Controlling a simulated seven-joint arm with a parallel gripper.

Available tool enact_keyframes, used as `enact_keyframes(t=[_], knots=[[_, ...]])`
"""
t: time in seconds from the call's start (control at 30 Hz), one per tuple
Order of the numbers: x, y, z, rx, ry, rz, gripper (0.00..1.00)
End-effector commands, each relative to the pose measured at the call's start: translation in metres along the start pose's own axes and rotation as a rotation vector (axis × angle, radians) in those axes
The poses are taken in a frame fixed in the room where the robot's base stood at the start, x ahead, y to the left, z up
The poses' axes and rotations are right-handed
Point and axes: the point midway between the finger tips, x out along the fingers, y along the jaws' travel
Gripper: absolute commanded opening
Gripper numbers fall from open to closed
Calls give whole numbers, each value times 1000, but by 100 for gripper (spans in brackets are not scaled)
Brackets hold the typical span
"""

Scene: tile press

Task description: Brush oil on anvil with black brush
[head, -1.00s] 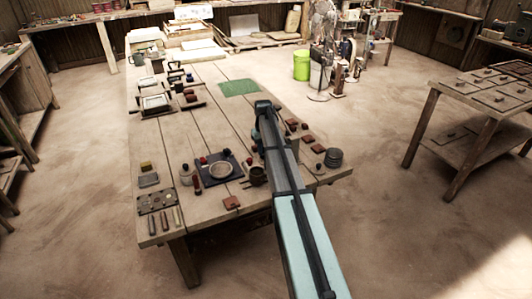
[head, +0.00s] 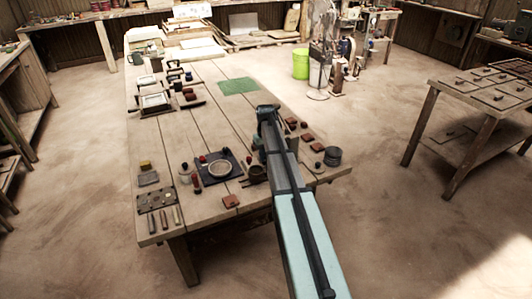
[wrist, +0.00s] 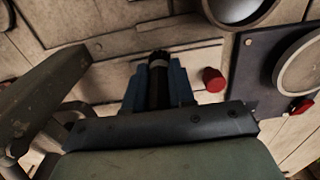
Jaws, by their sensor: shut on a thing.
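My gripper (wrist: 158,92) shows in the wrist view with blue fingers closed on a black handle with a pale band, which I take to be the black brush (wrist: 158,58). Its far end is hidden. I cannot tell whether this is the anvil. A small brown pot (head: 256,174) stands between the plate and my arm, partly hidden.
A red knob (wrist: 213,79) is close to the right of the gripper in the wrist view. Reddish tiles (head: 231,201) and a grey round stack (head: 333,156) lie on the wooden table (head: 200,125). A green mat (head: 238,87) lies farther back.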

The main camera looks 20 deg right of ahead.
Motion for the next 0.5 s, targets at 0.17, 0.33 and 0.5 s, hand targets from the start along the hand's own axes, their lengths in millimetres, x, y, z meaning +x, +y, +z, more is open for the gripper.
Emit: enact_keyframes(t=[0.17, 0.33, 0.5], knots=[[0, 2, -21, 1, 0, 0, 0], [0, 2, -37, 1, 0, 0, 0], [0, 2, -52, 0, 0, 0, 0]])
